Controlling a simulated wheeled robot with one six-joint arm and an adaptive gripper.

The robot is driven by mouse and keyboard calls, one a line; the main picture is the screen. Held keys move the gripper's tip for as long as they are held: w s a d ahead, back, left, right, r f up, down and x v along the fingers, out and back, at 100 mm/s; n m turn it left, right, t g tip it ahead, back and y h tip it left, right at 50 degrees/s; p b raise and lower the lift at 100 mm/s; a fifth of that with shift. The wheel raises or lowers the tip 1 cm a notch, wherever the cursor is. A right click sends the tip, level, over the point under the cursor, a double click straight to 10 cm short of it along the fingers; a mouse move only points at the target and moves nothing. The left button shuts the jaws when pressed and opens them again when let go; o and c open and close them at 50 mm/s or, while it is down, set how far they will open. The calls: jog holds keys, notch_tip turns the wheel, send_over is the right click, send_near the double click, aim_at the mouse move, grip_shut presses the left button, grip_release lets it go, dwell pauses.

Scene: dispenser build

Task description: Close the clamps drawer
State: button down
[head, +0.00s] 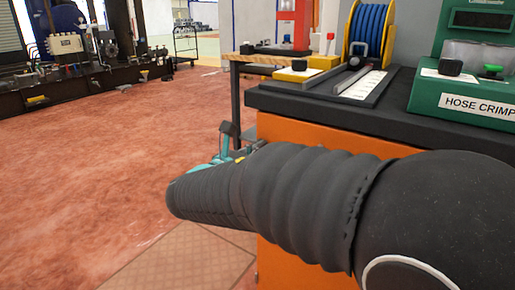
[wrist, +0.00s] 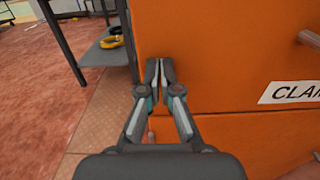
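The clamps drawer (wrist: 225,75) is an orange front in the wrist view, with a white label (wrist: 285,92) reading "CLAM" before the frame cuts it off. A handle (wrist: 309,38) shows at the right edge above the label. I cannot tell how far the drawer stands out. My gripper (wrist: 160,66) has its fingertips together, with nothing seen between them, in front of the left part of the orange front. I cannot tell whether they touch it. In the head view my arm hides most of the orange cabinet (head: 300,130), and only part of my gripper (head: 225,152) shows.
A dark worktop (head: 290,102) covers the cabinet, with a green hose crimper (head: 455,95) and a blue hose reel (head: 369,25) on it. A grey shelf stand (wrist: 85,55) with a yellow ring (wrist: 111,42) is left of the cabinet. The red floor (head: 90,170) at left is clear.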

jog(key=p+v, duration=0.1)
jog(key=v, duration=1.2)
jog(key=s+d+f+m+g+y, duration=0.15)
jog(key=s+f+m+g, duration=0.3)
jog(key=f, duration=0.55)
jog(key=s+d+f+m+g+y+p, duration=0.1)
jog(key=s+d+m+g+y+p, duration=0.1)
jog(key=s+d+m+g+y, duration=0.5)
jog(key=s+d+f+m+g+y+p, duration=0.1)
jog(key=s+d+m+p, duration=0.3)
jog(key=m, duration=0.7)
jog(key=d+r+m+t, duration=0.1)
jog(key=d+r+m, duration=0.2)
jog(key=d, duration=0.3)
jog(key=s+d+r+m+t+p, duration=0.1)
jog(key=d+r+m+t, duration=0.1)
jog(key=d+r+m, duration=0.2)
jog(key=shift+s+d+r, duration=0.2)
jog(key=shift+s+d, duration=0.1)
jog(key=shift+d, duration=0.55)
